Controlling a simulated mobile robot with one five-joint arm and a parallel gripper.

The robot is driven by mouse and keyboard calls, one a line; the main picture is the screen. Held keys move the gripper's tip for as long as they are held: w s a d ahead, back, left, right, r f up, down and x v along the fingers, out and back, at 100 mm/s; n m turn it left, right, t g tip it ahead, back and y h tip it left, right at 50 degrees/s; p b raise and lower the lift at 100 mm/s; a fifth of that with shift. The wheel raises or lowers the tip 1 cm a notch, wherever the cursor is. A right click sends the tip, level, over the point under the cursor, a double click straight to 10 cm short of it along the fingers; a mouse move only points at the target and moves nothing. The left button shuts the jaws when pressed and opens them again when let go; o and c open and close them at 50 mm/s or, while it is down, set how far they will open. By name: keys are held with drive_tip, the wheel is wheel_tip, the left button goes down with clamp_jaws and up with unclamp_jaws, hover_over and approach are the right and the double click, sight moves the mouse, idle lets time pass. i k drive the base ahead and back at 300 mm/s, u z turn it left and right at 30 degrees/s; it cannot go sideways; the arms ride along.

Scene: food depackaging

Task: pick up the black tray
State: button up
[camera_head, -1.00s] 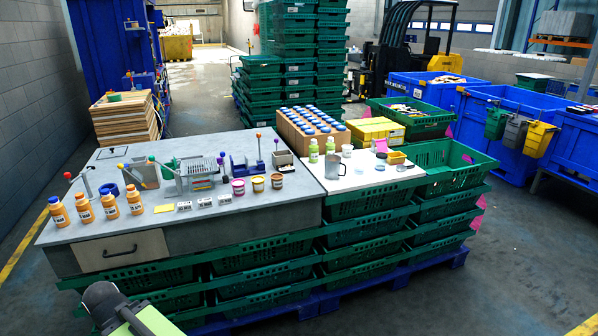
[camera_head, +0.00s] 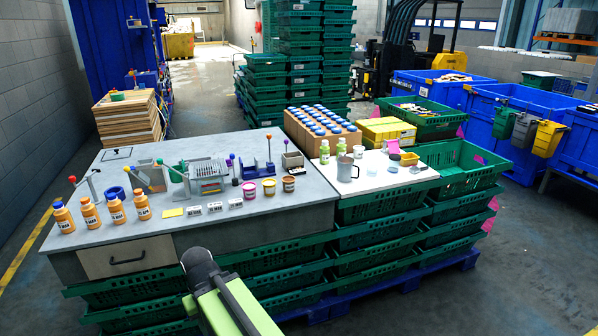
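I cannot clearly make out a black tray in this view. The closest match is a small dark grey open box (camera_head: 293,160) at the back right of the grey bench, too small to identify surely. Part of my arm, green and dark grey with a rounded dark end, rises from the bottom edge in front of the bench. My gripper's fingers do not show, and nothing held can be seen.
The grey workbench (camera_head: 150,222) carries several orange bottles (camera_head: 90,213), small tubs and lever devices. A white board (camera_head: 376,186) at its right holds a grey mug (camera_head: 345,168) and green bottles. Green crates (camera_head: 465,190) stand beneath and beside it.

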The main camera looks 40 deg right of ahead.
sight(297, 171)
drive_tip(key=i, duration=0.95)
drive_tip(key=u, duration=0.05)
